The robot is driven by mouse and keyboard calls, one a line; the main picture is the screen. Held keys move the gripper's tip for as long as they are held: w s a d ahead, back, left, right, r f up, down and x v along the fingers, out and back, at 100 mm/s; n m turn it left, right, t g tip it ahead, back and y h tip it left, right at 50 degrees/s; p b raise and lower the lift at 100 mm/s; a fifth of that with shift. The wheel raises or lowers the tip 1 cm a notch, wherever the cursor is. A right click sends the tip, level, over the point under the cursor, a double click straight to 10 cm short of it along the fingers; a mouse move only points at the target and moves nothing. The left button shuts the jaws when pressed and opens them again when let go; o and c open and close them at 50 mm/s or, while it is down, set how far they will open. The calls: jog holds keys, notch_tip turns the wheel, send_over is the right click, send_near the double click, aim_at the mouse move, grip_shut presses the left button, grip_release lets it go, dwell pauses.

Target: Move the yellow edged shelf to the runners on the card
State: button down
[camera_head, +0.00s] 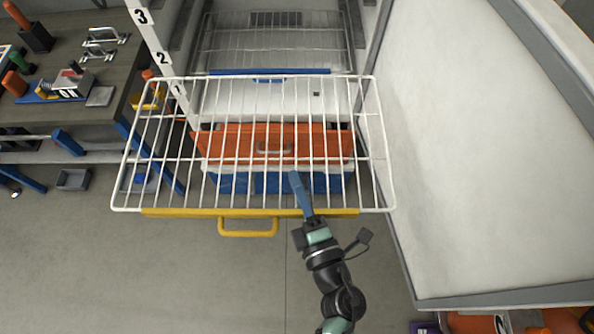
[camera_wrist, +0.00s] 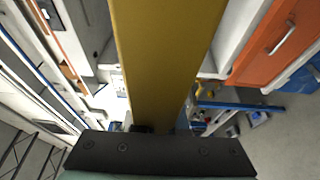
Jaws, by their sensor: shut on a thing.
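The yellow edged shelf (camera_head: 180,212) is a white wire rack with a yellow front strip and yellow handle. In the head view it lies roughly flat in front of the open cabinet, its far edge near the cabinet mouth. My gripper (camera_head: 301,190) is shut on the yellow strip, right of the handle. In the wrist view the yellow strip (camera_wrist: 168,50) runs straight down to my gripper's dark palm; the fingertips are hidden there. The numbers 3, 2 and 1 (camera_head: 162,58) mark the cabinet's left post. I cannot make out a card or the runners clearly.
A blue edged shelf (camera_head: 270,72) sits inside the cabinet. An orange drawer front (camera_head: 325,142) and blue bins show through the rack. The open white door (camera_head: 470,150) stands close on the right. A workbench (camera_head: 100,108) with tools is at left. Front left floor is clear.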

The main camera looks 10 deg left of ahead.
jog(key=s+d, duration=0.2)
jog(key=s, duration=1.4)
jog(key=s+d+b, duration=0.1)
jog(key=s+d, duration=0.2)
jog(key=s, duration=1.3)
jog(key=shift+s+d, duration=0.15)
jog(key=shift+d, duration=0.05)
dwell(1.0)
jog(key=shift+r, duration=0.1)
